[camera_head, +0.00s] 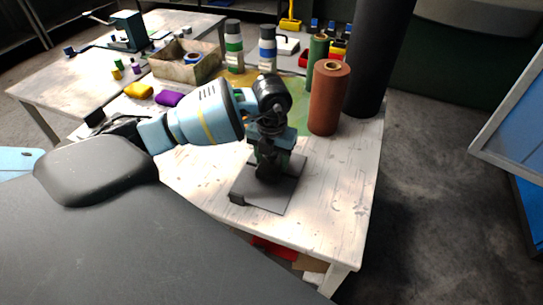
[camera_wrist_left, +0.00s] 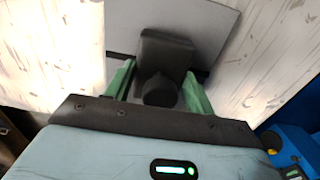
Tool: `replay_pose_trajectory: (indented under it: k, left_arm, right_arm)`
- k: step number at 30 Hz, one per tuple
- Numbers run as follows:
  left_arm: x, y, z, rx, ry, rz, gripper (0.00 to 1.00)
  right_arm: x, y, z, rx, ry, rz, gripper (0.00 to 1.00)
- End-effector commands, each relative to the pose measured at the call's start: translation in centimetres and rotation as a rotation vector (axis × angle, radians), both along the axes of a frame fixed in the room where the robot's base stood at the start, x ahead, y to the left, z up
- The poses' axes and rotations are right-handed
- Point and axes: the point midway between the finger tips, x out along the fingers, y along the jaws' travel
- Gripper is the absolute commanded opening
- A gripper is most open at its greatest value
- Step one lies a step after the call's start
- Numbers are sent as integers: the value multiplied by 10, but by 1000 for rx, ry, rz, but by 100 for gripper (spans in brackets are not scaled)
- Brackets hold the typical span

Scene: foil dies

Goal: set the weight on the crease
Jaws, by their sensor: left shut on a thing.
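The weight is a black block with a round knob (camera_wrist_left: 160,90) in the left wrist view. My left gripper (camera_wrist_left: 158,82) is shut on its knob, with a green finger on each side. Behind the weight lies a flat grey sheet (camera_wrist_left: 208,28). In the head view my left gripper (camera_head: 268,165) points down over the same grey sheet (camera_head: 268,196) near the table's front. The gripper and arm hide much of the weight there. I cannot tell whether the weight touches the sheet, and no crease line shows clearly. My right gripper is not in view.
On the white table (camera_head: 335,215), a brown roll (camera_head: 328,98) and a green roll (camera_head: 317,55) stand behind the gripper. The table's right front is clear.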

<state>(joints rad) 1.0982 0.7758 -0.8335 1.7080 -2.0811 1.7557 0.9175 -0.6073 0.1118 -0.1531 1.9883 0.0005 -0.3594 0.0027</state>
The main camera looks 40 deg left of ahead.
Motion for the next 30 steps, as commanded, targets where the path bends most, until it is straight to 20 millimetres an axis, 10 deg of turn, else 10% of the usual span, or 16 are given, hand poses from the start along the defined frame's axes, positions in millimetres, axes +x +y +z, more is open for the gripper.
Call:
replay_pose_trajectory:
  k: [4,5,9,20,30]
  left_arm:
    - [1,0,0,-1,-5,0,0]
    - [0,0,-2,0,-1,0,57]
    - [0,0,-2,0,-1,0,75]
    - [0,0,2,0,-2,0,76]
    - [1,0,58,0,-7,0,76]
  right_arm:
    - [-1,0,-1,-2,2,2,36]
    - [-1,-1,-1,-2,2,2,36]
    - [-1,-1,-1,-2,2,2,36]
    - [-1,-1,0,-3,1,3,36]
    - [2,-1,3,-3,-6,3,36]
